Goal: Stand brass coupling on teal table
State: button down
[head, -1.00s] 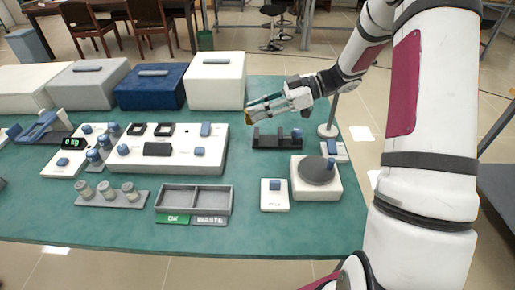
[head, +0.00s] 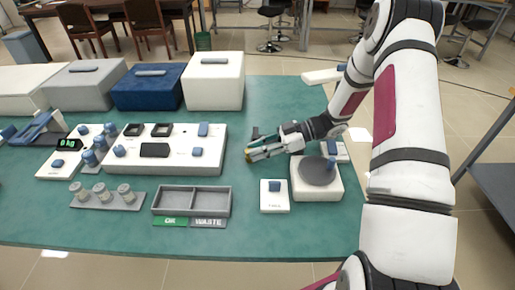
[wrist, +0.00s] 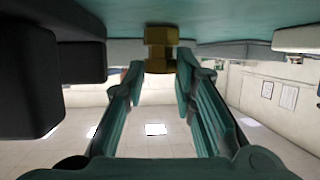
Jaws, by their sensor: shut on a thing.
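The brass coupling (head: 248,155) is small and yellow-brown in the head view, at the tip of my gripper (head: 256,153). In the wrist view the coupling (wrist: 160,50) sits between the two teal fingertips (wrist: 161,72), and my gripper is shut on it. The teal table (head: 285,105) shows as the band across the top of the wrist view (wrist: 235,22). The coupling's far end is close to the table top; I cannot tell whether it touches. My gripper lies low and nearly level, between the white panel and the round-plate device.
A dark slotted block (head: 258,133) is partly hidden behind my gripper. The white device with a grey disc (head: 318,171) stands to the right, a small white button box (head: 274,197) in front. The two-part grey tray (head: 192,214) is front left.

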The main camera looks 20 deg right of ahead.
jog(key=shift+f, duration=0.1)
jog(key=c, duration=1.6)
grip_release()
jog(key=shift+r, duration=0.25)
jog(key=v, duration=0.7)
jog(key=shift+d, duration=0.25)
jog(key=shift+s+r, duration=0.1)
